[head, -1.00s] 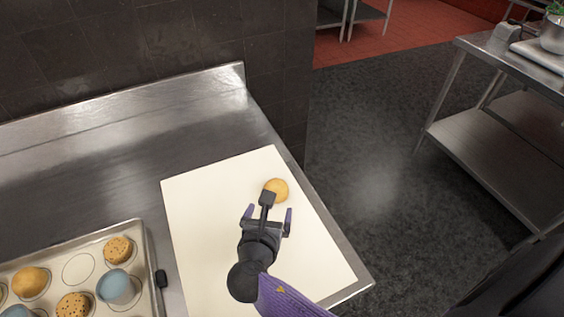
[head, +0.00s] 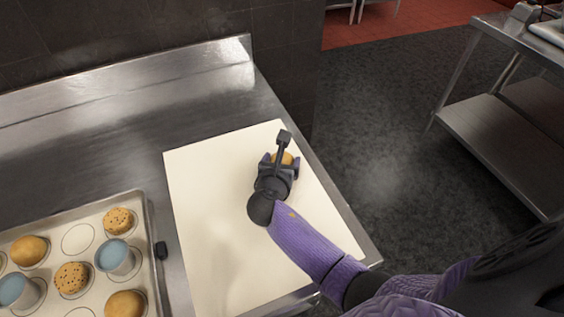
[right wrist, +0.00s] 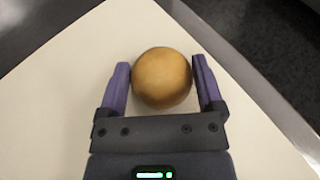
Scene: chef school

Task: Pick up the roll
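The roll (right wrist: 162,78) is a round golden-brown bun on a cream cutting board (head: 215,220). In the head view the roll (head: 283,157) is mostly hidden behind my right gripper (head: 282,160). In the right wrist view my right gripper (right wrist: 160,85) has its purple fingers on either side of the roll. The left finger is close to the roll's side and the right finger is near or touching it; I cannot tell whether either presses on it. The fingers are spread about as wide as the roll. My left gripper is not in view.
The board lies on a steel counter (head: 120,150) with a raised back edge against a dark tiled wall. A baking tray (head: 150,225) with buns, cookies and blue cups stands at the left. Dark floor and a steel shelf table (head: 490,140) are at the right.

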